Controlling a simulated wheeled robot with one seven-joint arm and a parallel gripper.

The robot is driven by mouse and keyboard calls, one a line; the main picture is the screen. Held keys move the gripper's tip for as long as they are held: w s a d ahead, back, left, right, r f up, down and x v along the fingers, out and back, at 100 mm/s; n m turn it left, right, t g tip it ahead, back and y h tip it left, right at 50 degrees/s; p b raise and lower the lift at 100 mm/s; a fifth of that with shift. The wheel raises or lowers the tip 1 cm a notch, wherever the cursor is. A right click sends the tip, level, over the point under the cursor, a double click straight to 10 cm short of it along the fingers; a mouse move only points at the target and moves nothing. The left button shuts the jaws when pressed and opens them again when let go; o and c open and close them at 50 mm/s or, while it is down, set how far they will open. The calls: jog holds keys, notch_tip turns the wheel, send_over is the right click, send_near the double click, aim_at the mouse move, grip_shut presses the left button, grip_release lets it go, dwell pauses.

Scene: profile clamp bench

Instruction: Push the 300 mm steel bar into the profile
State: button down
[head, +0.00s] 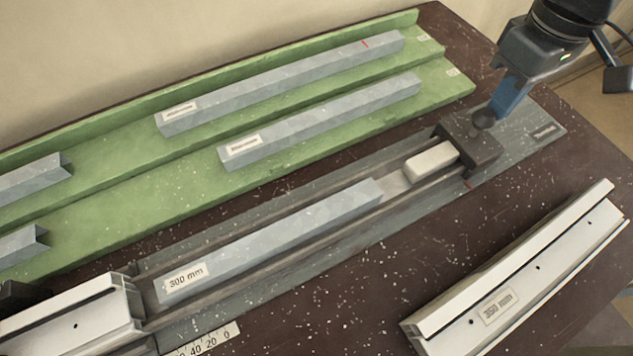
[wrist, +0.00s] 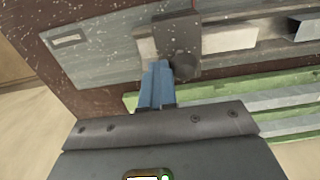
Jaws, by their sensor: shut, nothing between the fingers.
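The steel bar labelled 300 mm (head: 275,237) lies in the channel of the grey bench fixture (head: 235,222). Its left end is close to the open end of the white profile (head: 75,318) at lower left; a small gap seems to show between them. A dark slider block (head: 478,150) with a white pad (head: 431,161) stands at the channel's right end, with a gap between pad and bar. A round knob (head: 484,119) sits on the block. My gripper (head: 497,108) has its blue fingers shut and empty beside the knob. The wrist view shows the fingers next to the knob (wrist: 184,66); contact is unclear.
A green rack (head: 120,199) behind holds several grey bars, including one with a red mark (head: 285,82). A white profile labelled 350 mm (head: 520,275) lies at front right. A printed scale (head: 208,340) shows at lower left.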

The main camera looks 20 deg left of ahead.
jog(key=shift+s+a+f+b, duration=0.1)
jog(key=shift+s+a+b, duration=0.7)
jog(key=shift+s+a, duration=0.8)
jog(key=shift+s+a+r+b, duration=0.1)
jog(key=shift+s+a+b, duration=0.9)
jog(key=shift+s, duration=1)
jog(key=shift+s+a+f+b, duration=0.1)
jog(key=shift+s+a+b, duration=0.5)
jog(key=shift+s+a, duration=1.1)
jog(key=shift+s+a+p, duration=0.55)
jog(key=shift+s+a, duration=1.25)
jog(key=shift+s, duration=0.6)
jog(key=shift+s+a+p, duration=0.55)
jog(key=shift+s+a, duration=1.3)
jog(key=shift+s, duration=0.55)
jog(key=shift+s+a+p, duration=0.55)
jog(key=shift+s+a, duration=1.25)
jog(key=shift+s, duration=0.6)
jog(key=shift+s+a+p, duration=0.55)
jog(key=shift+s+a, duration=0.6)
jog(key=shift+s, duration=0.3)
jog(key=shift+s+a+p, duration=0.5)
jog(key=shift+s+a, duration=0.6)
jog(key=shift+s, duration=0.35)
jog(key=shift+s+a+p, duration=0.55)
jog(key=shift+s+a, duration=0.6)
jog(key=shift+s, duration=0.3)
jog(key=shift+s+a, duration=0.35)
jog(key=shift+s, duration=0.1)
